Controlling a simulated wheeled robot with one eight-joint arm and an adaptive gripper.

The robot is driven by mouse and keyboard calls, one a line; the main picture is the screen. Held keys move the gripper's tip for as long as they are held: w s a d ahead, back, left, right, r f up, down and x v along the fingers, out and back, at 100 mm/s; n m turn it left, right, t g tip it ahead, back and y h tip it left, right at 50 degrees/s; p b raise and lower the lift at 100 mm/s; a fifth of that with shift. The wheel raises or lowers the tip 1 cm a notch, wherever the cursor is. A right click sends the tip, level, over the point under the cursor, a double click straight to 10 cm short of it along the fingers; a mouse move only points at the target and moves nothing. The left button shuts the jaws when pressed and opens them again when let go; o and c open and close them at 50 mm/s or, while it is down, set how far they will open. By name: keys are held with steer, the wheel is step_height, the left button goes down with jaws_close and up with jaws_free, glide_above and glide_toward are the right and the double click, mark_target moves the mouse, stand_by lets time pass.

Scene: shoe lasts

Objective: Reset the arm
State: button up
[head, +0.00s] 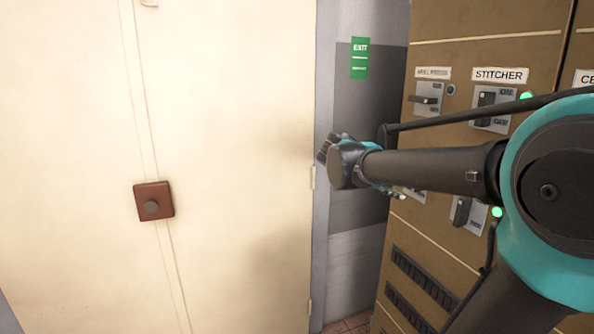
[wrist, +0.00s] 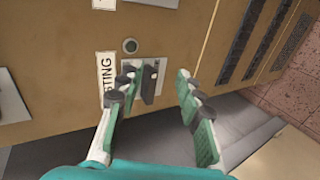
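My arm reaches from the right across the head view, in front of a brown control cabinet (head: 440,235). My gripper (wrist: 158,105) shows in the wrist view with its two fingers apart and nothing between them. Beyond the fingertips is a dark lever switch (wrist: 150,82) on the cabinet face, below a round button and beside a label whose visible letters read "STING". I cannot tell whether a finger touches the switch. In the head view the arm's end hides the gripper's fingertips in part.
A cream double door (head: 240,120) with a red-brown lock box (head: 153,201) fills the left. A green exit sign (head: 359,58) hangs on the grey wall. The cabinet also carries a "STITCHER" switch (head: 488,108) and vent slots (head: 425,275). The cabinet stands close to my arm.

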steer(key=s+a+f+m+y, duration=0.1)
steer(key=s+a+f+y, duration=0.2)
steer(key=f, duration=0.7)
steer(key=s+a+f+m+y, duration=0.1)
steer(key=s+a+f+y, duration=0.3)
steer(key=s+f, duration=0.4)
steer(key=s+a+f+m+y, duration=0.1)
steer(key=s+a+f+y, duration=0.2)
steer(key=f, duration=0.9)
steer(key=shift+s+a+f+y, duration=0.4)
steer(key=shift+s+y, duration=0.3)
steer(key=shift+s, duration=0.55)
